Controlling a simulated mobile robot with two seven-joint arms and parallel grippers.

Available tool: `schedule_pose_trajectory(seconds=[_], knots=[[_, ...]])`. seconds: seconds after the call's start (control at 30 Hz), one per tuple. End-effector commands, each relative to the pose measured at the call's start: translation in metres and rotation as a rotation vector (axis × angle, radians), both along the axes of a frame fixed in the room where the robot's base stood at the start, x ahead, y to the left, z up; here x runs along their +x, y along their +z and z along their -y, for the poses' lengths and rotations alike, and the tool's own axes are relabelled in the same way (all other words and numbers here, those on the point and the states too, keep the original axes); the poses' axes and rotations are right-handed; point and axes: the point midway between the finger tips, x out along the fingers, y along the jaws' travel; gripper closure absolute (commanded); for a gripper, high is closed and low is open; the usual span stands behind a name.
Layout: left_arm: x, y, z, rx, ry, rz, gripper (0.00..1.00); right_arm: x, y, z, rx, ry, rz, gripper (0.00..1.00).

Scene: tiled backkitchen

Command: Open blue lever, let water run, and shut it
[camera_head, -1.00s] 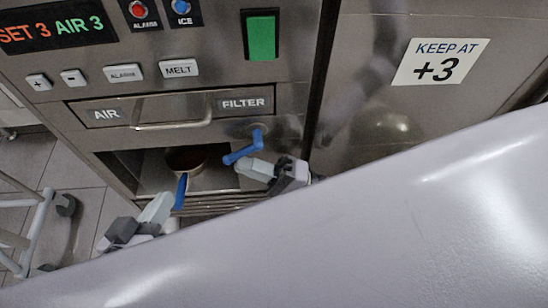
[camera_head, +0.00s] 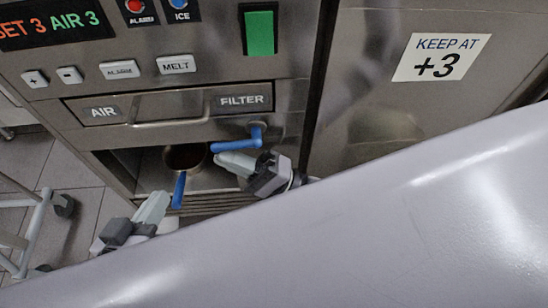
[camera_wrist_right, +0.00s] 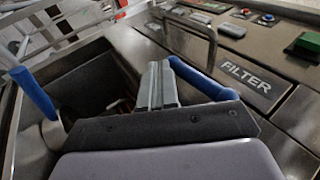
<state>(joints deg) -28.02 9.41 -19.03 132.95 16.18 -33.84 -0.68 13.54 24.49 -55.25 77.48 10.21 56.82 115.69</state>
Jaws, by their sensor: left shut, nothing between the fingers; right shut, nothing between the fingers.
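The blue lever (camera_head: 237,145) sits on the steel front below the FILTER label. Its arm points left and slightly down. My right gripper (camera_head: 221,161) is shut and empty, with its tips just below the lever arm. In the right wrist view, the fingers (camera_wrist_right: 156,80) are closed together beside the blue lever (camera_wrist_right: 203,80); whether they touch it I cannot tell. A second blue handle (camera_head: 179,190) hangs in front of the recess, below a round brown vessel (camera_head: 190,156). My left gripper (camera_head: 158,198) is shut, its tips left of that handle. No running water is visible.
The recess (camera_head: 150,170) is under a drawer front with a bar handle (camera_head: 172,124). Buttons and a green switch (camera_head: 259,32) are above. A steel door is at right. A wheeled frame (camera_head: 40,225) stands at left. A large pale surface of mine hides the lower right.

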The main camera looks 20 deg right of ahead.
Motion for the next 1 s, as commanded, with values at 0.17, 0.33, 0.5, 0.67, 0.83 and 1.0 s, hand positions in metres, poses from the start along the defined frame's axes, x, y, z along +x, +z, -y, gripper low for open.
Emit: schedule_pose_trajectory(seconds=[0.17,0.33,0.5,0.67,0.83,1.0], knots=[[0.0,0.0,0.001,-0.004,0.001,-0.005,1.0,0.0,0.001,-0.001,0.001,0.001,0.001,1.0],[0.001,0.0,0.001,-0.006,0.001,-0.003,1.0,0.0,0.001,-0.001,0.001,0.001,0.001,1.0],[0.001,0.0,0.001,-0.006,0.003,-0.003,1.0,0.0,0.001,-0.001,0.001,0.001,0.001,1.0],[0.001,0.001,0.001,-0.008,0.002,-0.002,1.0,-0.004,-0.005,0.007,-0.002,-0.001,-0.001,1.0],[0.002,0.002,0.002,-0.015,0.001,-0.007,1.0,-0.015,-0.02,0.028,-0.004,-0.001,-0.001,1.0],[0.002,0.0,0.003,-0.017,0.0,-0.015,1.0,-0.025,-0.032,0.045,-0.002,-0.001,-0.001,1.0]])
